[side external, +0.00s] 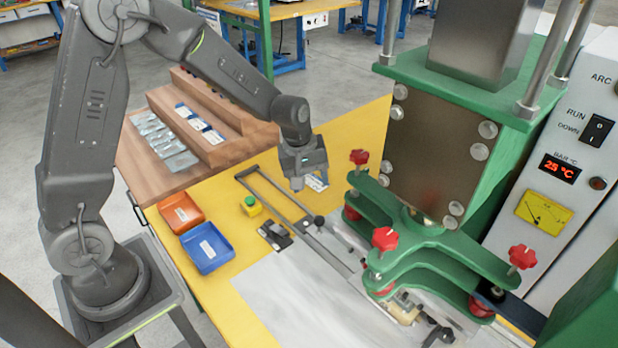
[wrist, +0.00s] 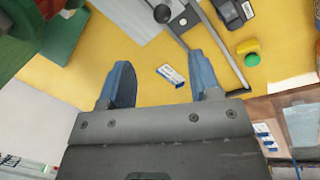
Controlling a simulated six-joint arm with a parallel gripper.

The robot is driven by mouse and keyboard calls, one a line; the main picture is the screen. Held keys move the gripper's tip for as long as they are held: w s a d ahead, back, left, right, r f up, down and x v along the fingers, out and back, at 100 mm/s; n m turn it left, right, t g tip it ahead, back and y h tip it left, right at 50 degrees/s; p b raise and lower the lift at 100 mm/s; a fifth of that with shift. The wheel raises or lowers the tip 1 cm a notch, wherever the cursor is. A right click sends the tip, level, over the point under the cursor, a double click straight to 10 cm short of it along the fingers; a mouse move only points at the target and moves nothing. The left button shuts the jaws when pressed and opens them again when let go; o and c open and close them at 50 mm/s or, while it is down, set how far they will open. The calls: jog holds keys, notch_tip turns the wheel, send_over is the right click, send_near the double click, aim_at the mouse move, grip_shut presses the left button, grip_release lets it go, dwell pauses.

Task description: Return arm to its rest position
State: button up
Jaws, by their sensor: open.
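My gripper (side external: 304,180) hangs from my arm over the yellow table (side external: 362,128), left of the green press (side external: 440,235). In the wrist view the two blue fingers of my gripper (wrist: 164,90) are spread apart with nothing between them. A small white and blue packet (wrist: 171,75) lies flat on the table ahead of the fingers. In the side view a packet (side external: 317,183) shows just beside and partly behind the gripper. They look apart in the wrist view.
A wooden stepped rack (side external: 222,150) holds several packets at the back left. An orange bin (side external: 181,213) and a blue bin (side external: 207,247) sit at the table's left. A green button on a yellow box (side external: 251,206) and metal rails (side external: 290,214) lie between bins and press. A control box reads 25.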

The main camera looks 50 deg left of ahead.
jog(key=shift+r, duration=0.15)
jog(key=s+r+m+t, duration=0.2)
jog(key=s+r+m, duration=0.3)
jog(key=s+r, duration=0.3)
jog(key=s+r+m+t+y, duration=0.1)
jog(key=s+r+m, duration=0.5)
jog(key=s, duration=0.8)
notch_tip(320, 180, up, 3)
jog(key=shift+s+d+r+t, duration=0.15)
jog(key=shift+d+r+t, duration=0.05)
jog(key=shift+d+t, duration=0.25)
